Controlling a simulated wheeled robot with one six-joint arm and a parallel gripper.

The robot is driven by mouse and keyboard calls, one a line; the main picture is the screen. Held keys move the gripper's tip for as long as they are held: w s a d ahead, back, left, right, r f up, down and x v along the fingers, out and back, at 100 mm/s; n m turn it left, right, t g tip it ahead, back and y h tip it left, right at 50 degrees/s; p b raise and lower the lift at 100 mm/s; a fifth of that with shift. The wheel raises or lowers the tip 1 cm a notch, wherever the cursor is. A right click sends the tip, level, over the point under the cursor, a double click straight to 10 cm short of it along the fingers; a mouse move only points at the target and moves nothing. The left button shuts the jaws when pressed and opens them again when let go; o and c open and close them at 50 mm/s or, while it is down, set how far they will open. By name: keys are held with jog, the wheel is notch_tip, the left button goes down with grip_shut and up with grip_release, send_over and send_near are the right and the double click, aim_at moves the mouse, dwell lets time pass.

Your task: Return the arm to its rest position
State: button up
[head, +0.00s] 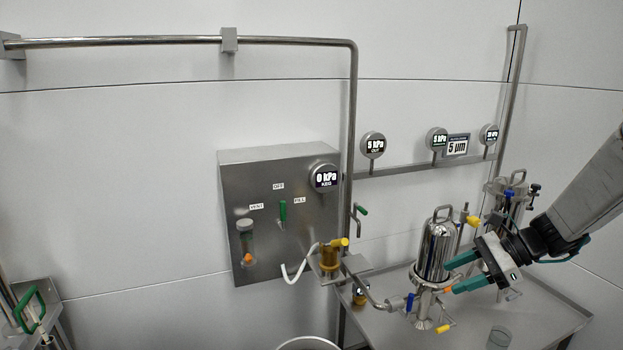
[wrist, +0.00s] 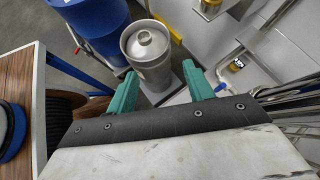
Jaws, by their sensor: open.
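My gripper (head: 466,273) is at the right in the head view, with its green fingers apart and nothing between them. It is beside the polished steel filter housing (head: 436,246), at its right. I cannot tell whether a finger touches it. In the wrist view my gripper (wrist: 158,88) shows two green fingers spread wide. A grey steel keg (wrist: 150,62) shows beyond them, lower down and apart from the fingers. My arm comes in from the right edge of the head view.
A steel table (head: 535,318) carries the housing, valves and a clear cup (head: 499,338). A control panel (head: 275,212) and pipe (head: 352,120) are on the wall. A blue drum (wrist: 90,25) and wooden table (wrist: 22,75) are left in the wrist view.

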jog(key=s+a+r+n+h, duration=0.1)
jog(key=s+r+n+h, duration=0.2)
jog(key=s+n, duration=0.3)
jog(key=s+a+r+n+h, duration=0.2)
jog(key=s+r+n+h, duration=0.2)
jog(key=s, duration=0.8)
jog(key=s+a+r+n+g+h, duration=0.1)
jog(key=s+a+r+n+h, duration=0.1)
jog(key=s+n, duration=0.7)
jog(key=shift+s+a+r+h, duration=0.25)
jog(key=shift+s+r+h, duration=0.35)
jog(key=shift+r+h, duration=0.25)
